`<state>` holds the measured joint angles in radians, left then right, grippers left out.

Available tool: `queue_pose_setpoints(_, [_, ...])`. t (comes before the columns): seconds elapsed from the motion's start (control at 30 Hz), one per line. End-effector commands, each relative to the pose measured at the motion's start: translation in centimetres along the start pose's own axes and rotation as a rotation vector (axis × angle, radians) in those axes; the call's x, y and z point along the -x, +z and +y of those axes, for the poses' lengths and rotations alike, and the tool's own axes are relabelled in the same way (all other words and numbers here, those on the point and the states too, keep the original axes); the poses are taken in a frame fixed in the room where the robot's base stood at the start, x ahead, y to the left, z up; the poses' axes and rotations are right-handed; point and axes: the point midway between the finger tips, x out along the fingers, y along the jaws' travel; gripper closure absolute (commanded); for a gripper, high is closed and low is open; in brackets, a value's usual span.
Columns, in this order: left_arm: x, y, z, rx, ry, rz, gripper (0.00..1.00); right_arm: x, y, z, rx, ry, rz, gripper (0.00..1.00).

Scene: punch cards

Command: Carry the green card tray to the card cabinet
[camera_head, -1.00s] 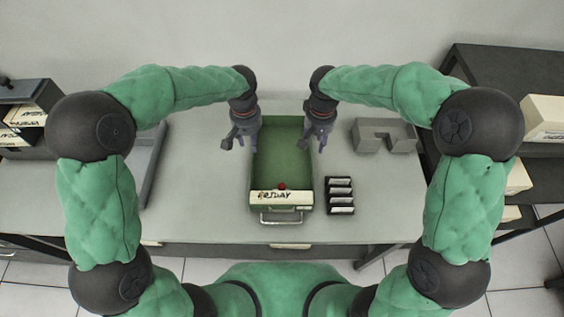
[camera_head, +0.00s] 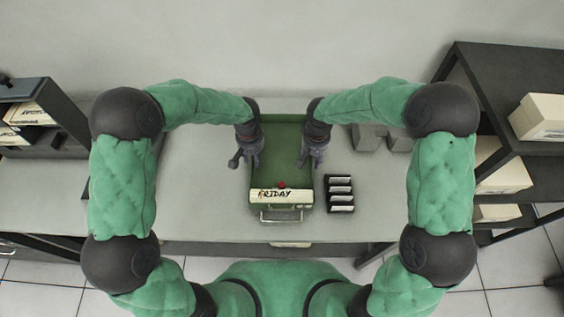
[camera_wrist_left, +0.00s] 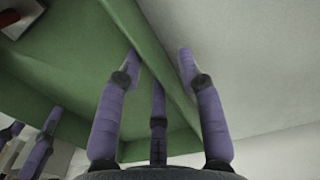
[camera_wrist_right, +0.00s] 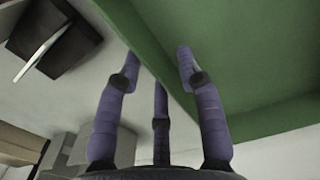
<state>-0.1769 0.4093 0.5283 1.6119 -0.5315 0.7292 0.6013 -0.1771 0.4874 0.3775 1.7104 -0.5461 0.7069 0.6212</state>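The green card tray (camera_head: 278,150) lies on the grey table, its white front label reading FRIDAY and a metal handle facing me. A small red knob is at its front. My left gripper (camera_head: 247,160) is at the tray's left side wall; in the left wrist view its spread fingers (camera_wrist_left: 158,58) straddle the green wall. My right gripper (camera_head: 312,158) is at the right side wall; in the right wrist view its spread fingers (camera_wrist_right: 158,58) straddle that wall. Both look open, with no clear grip on the wall. I cannot tell which shelf unit is the card cabinet.
A black holder with several white-labelled slots (camera_head: 340,194) stands close to the tray's right. A grey block (camera_head: 368,138) is behind it. Dark shelf units with white boxes stand at right (camera_head: 500,85) and left (camera_head: 55,85). The table left of the tray is clear.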

Motion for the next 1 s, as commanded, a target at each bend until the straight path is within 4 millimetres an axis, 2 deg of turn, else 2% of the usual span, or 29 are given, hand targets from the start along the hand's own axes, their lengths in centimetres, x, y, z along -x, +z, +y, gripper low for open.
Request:
queue_pose_setpoints(0.2, [0.01,-0.01,0.00,0.000,0.000,0.000,0.63,-0.01,-0.01,0.00,0.000,0.000,0.000,0.63])
queue_pose_setpoints(0.27, [0.02,-0.01,0.00,0.000,0.000,0.000,0.77,-0.01,-0.01,0.00,0.000,0.000,0.000,0.77])
queue_pose_setpoints(0.33, [0.03,-0.01,0.00,0.000,0.000,0.000,0.97,0.00,-0.01,0.00,0.000,0.000,0.000,0.97])
queue_pose_setpoints(0.37, [0.03,-0.01,0.00,0.000,0.000,0.000,1.00,0.00,-0.01,0.00,0.000,0.000,0.000,1.00])
queue_pose_setpoints(1.0, [0.71,-0.12,0.00,0.001,0.001,0.003,1.00,0.67,-0.11,0.00,-0.001,0.000,0.003,1.00])
